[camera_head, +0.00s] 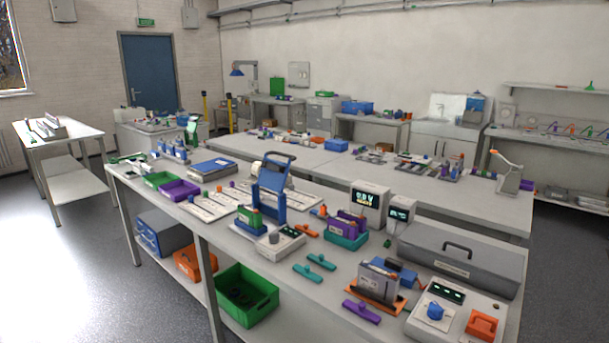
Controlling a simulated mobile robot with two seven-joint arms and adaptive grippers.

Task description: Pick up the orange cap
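Neither of my grippers is in view. I cannot tell for sure which thing is the orange cap. A small orange piece (321,210) stands on the near bench beside a purple and teal holder (347,230). An orange clip-like piece (307,230) lies just in front of it. A larger orange block (481,325) sits on a white device (455,314) at the bench's near right. All of these are small in the picture, and nothing is touching them from my side.
The near bench (330,282) is crowded: a blue-handled press (272,190), two displays (368,205), a grey case (460,258), teal bars (321,261) and a purple bar (361,311). Green and orange crates sit on its lower shelf. Grey floor (90,290) is open at left.

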